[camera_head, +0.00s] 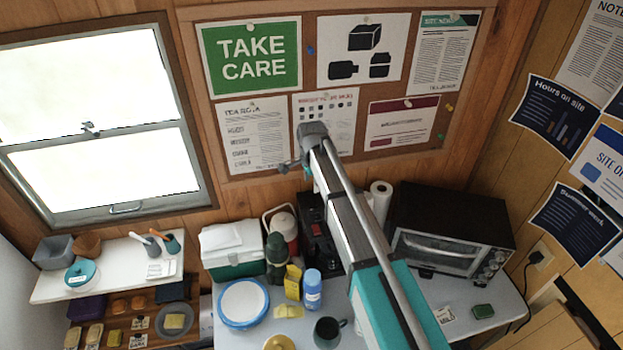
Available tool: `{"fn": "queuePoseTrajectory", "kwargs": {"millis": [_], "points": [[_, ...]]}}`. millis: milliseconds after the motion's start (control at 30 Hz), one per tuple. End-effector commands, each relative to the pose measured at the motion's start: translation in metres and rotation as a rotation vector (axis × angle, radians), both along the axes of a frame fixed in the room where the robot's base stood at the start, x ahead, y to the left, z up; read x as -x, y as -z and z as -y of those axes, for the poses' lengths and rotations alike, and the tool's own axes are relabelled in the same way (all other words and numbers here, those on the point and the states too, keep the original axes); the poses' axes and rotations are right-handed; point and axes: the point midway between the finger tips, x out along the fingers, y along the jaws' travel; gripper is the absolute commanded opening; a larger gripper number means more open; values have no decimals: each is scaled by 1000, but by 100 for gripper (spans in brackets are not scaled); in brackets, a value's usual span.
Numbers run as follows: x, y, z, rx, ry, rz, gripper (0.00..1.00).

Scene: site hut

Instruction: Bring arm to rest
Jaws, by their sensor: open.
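My arm rises from the bottom centre over the counter, and its far end stands in front of the notice board. A small dark end part of my gripper (284,168) shows at the left of the arm's tip, pointing left. The rest of the gripper is hidden behind the arm. The jaws are open, and I see nothing held in them.
The counter holds a cool box (233,268), a blue-rimmed plate (228,320), a blue bottle (312,299), a dark mug (326,334) and a toaster oven (404,247). A shelf (50,291) with crockery is at left. The notice board (385,170) is behind the arm.

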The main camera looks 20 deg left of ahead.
Motion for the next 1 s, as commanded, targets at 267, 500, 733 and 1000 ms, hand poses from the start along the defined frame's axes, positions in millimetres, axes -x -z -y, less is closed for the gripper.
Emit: {"fn": "queuePoseTrajectory", "kwargs": {"millis": [267,500,733,1000], "points": [[0,-2,0,0,0,0,71],[0,-2,0,0,0,0,71],[0,-2,5,-1,-6,1,71],[5,-2,66,-4,-86,8,71]]}}
